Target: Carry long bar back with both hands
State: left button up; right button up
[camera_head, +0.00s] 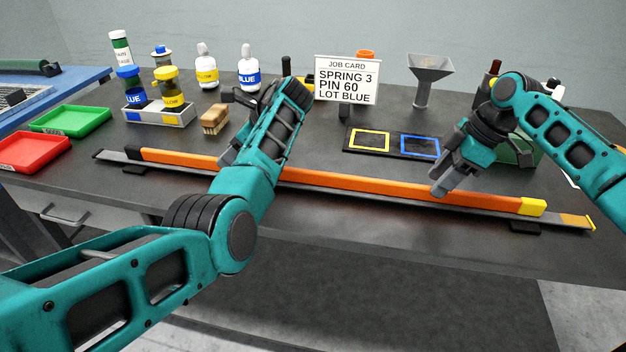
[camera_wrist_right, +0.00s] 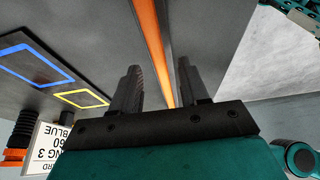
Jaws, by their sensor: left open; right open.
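The long orange bar (camera_head: 370,188) has a black left end and a yellow right end. It lies along a grey rail (camera_head: 562,219) on low feet near the table's front edge. My left gripper (camera_head: 228,157) is at the bar's left half, mostly hidden behind my own arm; whether it touches the bar cannot be seen. My right gripper (camera_head: 441,188) is open and points down at the bar's right half. In the right wrist view, the bar (camera_wrist_right: 150,40) runs between the spread fingers of that gripper (camera_wrist_right: 158,68); contact is not clear.
Behind the bar are a brush (camera_head: 214,120), a bottle rack (camera_head: 158,117), a job card (camera_head: 346,80), a mat with yellow and blue frames (camera_head: 395,143) and a funnel (camera_head: 429,75). Green (camera_head: 70,121) and red (camera_head: 35,152) trays are at left.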

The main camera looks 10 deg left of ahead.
pick_arm(q)
jog(key=shift+x, duration=1.75)
pick_arm(e)
jog(key=shift+x, duration=1.8)
pick_arm(q)
jog(key=shift+c, duration=0.2)
pick_arm(e)
jog(key=shift+c, duration=0.2)
pick_arm(q)
grip_shut()
pick_arm(e)
grip_shut()
pick_arm(q)
jog(key=shift+w+r, duration=0.1)
jog(key=shift+r, duration=0.05)
pick_arm(e)
jog(key=shift+w+r, duration=0.1)
jog(key=shift+r, duration=0.1)
